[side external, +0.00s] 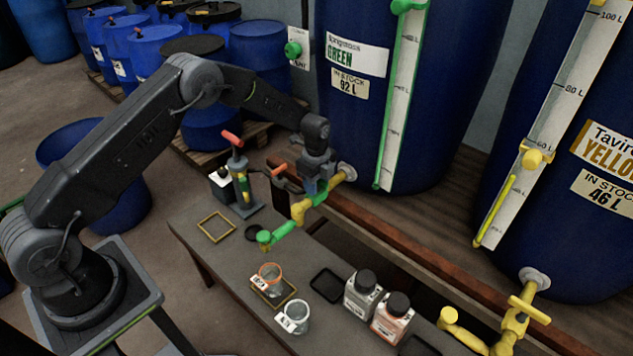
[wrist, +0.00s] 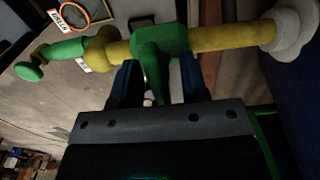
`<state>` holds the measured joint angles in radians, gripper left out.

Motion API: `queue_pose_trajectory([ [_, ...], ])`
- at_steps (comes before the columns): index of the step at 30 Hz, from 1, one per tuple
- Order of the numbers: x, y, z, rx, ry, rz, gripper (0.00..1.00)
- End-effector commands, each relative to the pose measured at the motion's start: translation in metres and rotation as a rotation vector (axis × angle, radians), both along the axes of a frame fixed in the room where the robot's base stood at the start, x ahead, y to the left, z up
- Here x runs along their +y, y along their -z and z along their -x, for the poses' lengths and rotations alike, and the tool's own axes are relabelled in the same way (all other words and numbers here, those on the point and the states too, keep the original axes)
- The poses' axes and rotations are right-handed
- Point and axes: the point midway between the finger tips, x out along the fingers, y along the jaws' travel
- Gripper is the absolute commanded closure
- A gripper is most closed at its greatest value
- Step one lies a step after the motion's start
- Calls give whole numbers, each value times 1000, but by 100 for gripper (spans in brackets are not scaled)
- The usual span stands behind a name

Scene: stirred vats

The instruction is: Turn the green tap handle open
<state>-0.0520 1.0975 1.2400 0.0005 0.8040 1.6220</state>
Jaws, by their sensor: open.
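The green tap sticks out from the foot of the blue vat labelled GREEN (side external: 420,120). Its pipe is yellow (wrist: 222,38), with a green spout end (side external: 275,236) that also shows in the wrist view (wrist: 62,50). The green tap handle (wrist: 160,44) sits across the pipe; in the side view my gripper largely covers it. My gripper (side external: 313,188) is at the handle, above the pipe. In the wrist view its two dark fingers (wrist: 158,78) are apart, one on each side of the handle's near end. I cannot tell whether either finger touches it.
A yellow tap (side external: 515,322) stands at the lower right under the YELLOW vat. The bench holds two glass beakers (side external: 270,276) (side external: 294,317), two labelled bottles (side external: 363,293) (side external: 392,317) and a red-handled device (side external: 240,175) left of my gripper. A wooden rail (side external: 385,238) runs behind the bench.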

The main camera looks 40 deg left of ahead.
Motion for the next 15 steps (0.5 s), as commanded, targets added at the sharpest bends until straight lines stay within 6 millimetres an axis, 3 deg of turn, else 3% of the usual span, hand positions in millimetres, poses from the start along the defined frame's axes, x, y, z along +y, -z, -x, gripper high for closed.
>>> queue_pose_trajectory([
  [5, 0, 0, 0, 0, 0, 0, 60],
  [15, 0, -1, 0, 0, 0, 0, 93],
])
